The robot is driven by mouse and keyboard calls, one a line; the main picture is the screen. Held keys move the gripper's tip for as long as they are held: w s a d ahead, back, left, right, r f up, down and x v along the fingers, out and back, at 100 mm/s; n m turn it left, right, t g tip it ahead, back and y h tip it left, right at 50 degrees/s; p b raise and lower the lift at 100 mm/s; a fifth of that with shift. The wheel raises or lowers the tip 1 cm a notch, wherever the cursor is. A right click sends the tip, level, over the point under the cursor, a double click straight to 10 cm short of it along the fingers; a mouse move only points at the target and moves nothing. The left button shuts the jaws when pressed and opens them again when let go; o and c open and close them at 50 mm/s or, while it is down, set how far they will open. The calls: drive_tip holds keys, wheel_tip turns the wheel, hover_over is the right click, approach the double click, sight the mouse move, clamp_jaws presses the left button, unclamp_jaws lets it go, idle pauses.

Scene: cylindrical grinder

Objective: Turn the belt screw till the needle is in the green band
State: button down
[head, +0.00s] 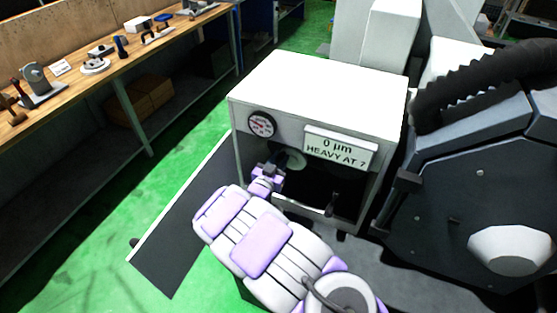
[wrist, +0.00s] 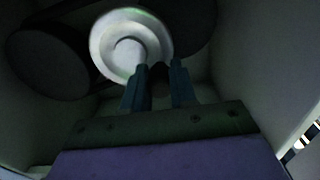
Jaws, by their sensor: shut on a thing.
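The white machine cabinet (head: 318,88) stands open at its front, with a round gauge (head: 262,124) at its upper left. The gauge has a white and red face; its needle and any green band are too small to read. My gripper (head: 288,168) reaches inside the cabinet. In the wrist view my gripper (wrist: 161,75) is shut, with a narrow dark gap between its fingertips, on what seems to be the belt screw, which is mostly hidden. A pale round pulley (wrist: 105,45) with a hub sits just beyond the fingers, beside a dark belt (wrist: 48,58).
A sign (head: 340,147) on the cabinet reads "0 µm HEAVY AT 7". A dark open door panel (head: 180,215) lies left of the cabinet. A dark machine with a black hose (head: 480,85) stands close on the right. A wooden bench (head: 125,62) with tools runs along the left.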

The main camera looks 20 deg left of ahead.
drive_tip(key=c, duration=0.9)
unclamp_jaws()
drive_tip(key=shift+a, duration=0.1)
drive_tip(key=s+a+p, duration=0.1)
drive_tip(key=s, duration=1.6)
drive_tip(key=shift+s+a+p, duration=0.15)
drive_tip(key=shift+a+p, duration=0.05)
drive_tip(key=shift+p, duration=0.1)
